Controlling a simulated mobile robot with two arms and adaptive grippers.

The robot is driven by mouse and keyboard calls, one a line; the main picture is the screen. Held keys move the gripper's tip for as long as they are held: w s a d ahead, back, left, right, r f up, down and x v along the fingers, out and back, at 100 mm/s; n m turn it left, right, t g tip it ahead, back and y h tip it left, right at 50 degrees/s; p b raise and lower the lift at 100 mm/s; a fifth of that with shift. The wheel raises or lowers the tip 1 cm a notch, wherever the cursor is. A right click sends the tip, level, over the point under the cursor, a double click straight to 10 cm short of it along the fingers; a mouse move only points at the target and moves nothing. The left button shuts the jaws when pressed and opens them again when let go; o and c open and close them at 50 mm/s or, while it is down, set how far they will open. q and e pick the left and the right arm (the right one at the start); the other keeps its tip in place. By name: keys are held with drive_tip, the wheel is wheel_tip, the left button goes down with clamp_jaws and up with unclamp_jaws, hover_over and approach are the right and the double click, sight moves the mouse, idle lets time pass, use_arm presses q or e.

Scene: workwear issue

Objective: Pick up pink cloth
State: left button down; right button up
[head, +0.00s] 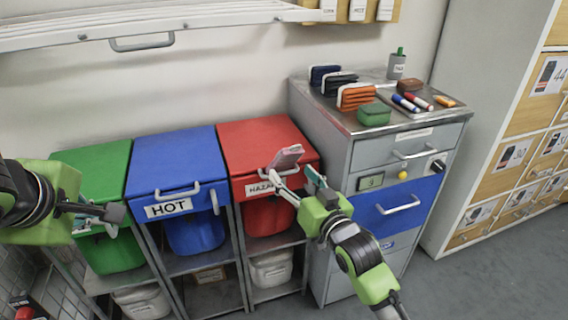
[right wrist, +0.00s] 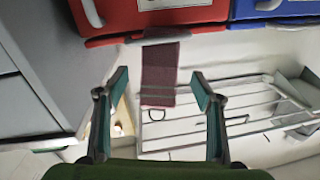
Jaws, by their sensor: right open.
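The pink cloth (head: 286,157) is a small folded piece at the front of the red bin's lid, by its handle. In the right wrist view the cloth (right wrist: 160,70) looks dark pink and extends from the red lid's edge into the space between my fingertips. My right gripper (head: 294,181) is open, its two fingers apart on either side of the cloth, with no clear contact. One finger partly overlaps the cloth's lower end in the head view. My left gripper (head: 100,214) is in front of the green bin; its jaw opening is unclear.
The red bin (head: 260,135), blue bin (head: 180,160) and green bin (head: 100,165) stand in a rack. A white rack (head: 150,25) hangs above the bins.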

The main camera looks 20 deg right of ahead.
sight(287, 162)
drive_tip(key=shift+w+a+r+b, duration=0.1)
drive_tip(key=shift+w+a, duration=0.05)
drive_tip(key=shift+w, duration=0.85)
drive_tip(key=shift+w+a+r+b, duration=0.1)
drive_tip(key=shift+w+a, duration=0.05)
drive_tip(key=shift+w, duration=0.8)
drive_tip(key=shift+w+a+b, duration=0.1)
drive_tip(key=shift+w+a, duration=0.05)
drive_tip(key=shift+w, duration=0.85)
drive_tip(key=c, duration=1.3)
drive_tip(key=shift+r, duration=0.55)
wheel_tip(287, 162, up, 2)
drive_tip(key=shift+r+p, duration=0.25)
drive_tip(key=shift+p, duration=0.25)
drive_tip(key=shift+c, duration=0.6)
drive_tip(key=s+r, duration=0.1)
drive_tip(key=s+r+p, duration=0.1)
drive_tip(key=r, duration=0.1)
drive_tip(key=s+a+r, duration=0.1)
drive_tip(key=s+r, duration=0.1)
drive_tip(key=shift+a+r+p, duration=0.1)
drive_tip(key=shift+r+p, duration=0.1)
drive_tip(key=shift+p, duration=0.15)
drive_tip(key=shift+c, duration=1.4)
drive_tip(key=s+a+r+p, duration=0.1)
drive_tip(key=s+r, duration=0.3)
drive_tip(key=s, duration=0.5)
drive_tip(key=shift+s+a, duration=0.25)
drive_tip(key=shift+a, duration=0.6)
